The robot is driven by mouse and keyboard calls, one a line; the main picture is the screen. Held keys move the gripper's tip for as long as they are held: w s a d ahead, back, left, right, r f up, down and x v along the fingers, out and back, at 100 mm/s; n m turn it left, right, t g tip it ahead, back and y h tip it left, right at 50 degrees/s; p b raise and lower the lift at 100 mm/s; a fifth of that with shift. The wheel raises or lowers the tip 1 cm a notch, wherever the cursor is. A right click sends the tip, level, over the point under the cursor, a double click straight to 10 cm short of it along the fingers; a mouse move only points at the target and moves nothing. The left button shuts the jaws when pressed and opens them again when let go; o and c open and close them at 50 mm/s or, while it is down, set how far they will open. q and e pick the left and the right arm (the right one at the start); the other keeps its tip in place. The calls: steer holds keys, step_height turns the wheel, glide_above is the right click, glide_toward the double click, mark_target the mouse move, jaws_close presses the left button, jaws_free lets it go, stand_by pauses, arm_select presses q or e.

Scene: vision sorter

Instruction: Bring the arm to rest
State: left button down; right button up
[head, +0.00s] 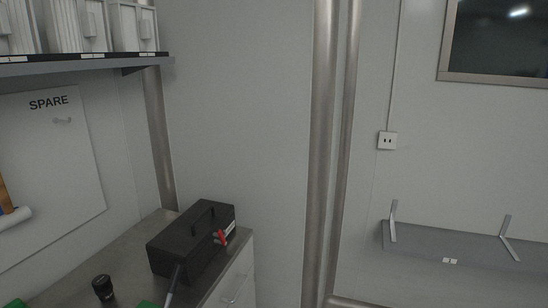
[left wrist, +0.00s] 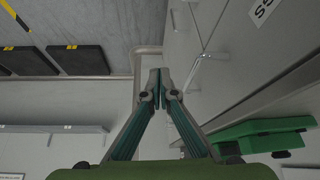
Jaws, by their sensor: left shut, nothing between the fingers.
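My left gripper (left wrist: 159,88) shows in the left wrist view, in the upper middle. Its two fingers meet at the tips with nothing between them. It touches nothing that I can make out. Cabinet fronts with a bar handle (left wrist: 207,56) lie beyond it to the right. Neither gripper can be made out in the head view, and the right gripper shows in no view.
A black toolbox (head: 190,243) stands on the grey worktop (head: 133,262), with a dark cylinder (head: 103,287) nearby. Shelves hang at upper left (head: 90,64) and right (head: 430,258). Dark mats (left wrist: 78,60) lie on the floor; a green object (left wrist: 262,132) is right.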

arm_select(q)
steer(key=s+f+g, duration=0.2)
steer(key=s, duration=0.4)
step_height(320, 180, down, 26)
steer(key=s+f+g, duration=0.1)
steer(key=s, duration=0.1)
steer(key=s+a+f+g+y, duration=0.1)
steer(key=s+a+f, duration=0.1)
steer(key=s+f, duration=1.3)
steer(key=shift+s+a+g, duration=0.3)
steer(key=shift+s, duration=0.8)
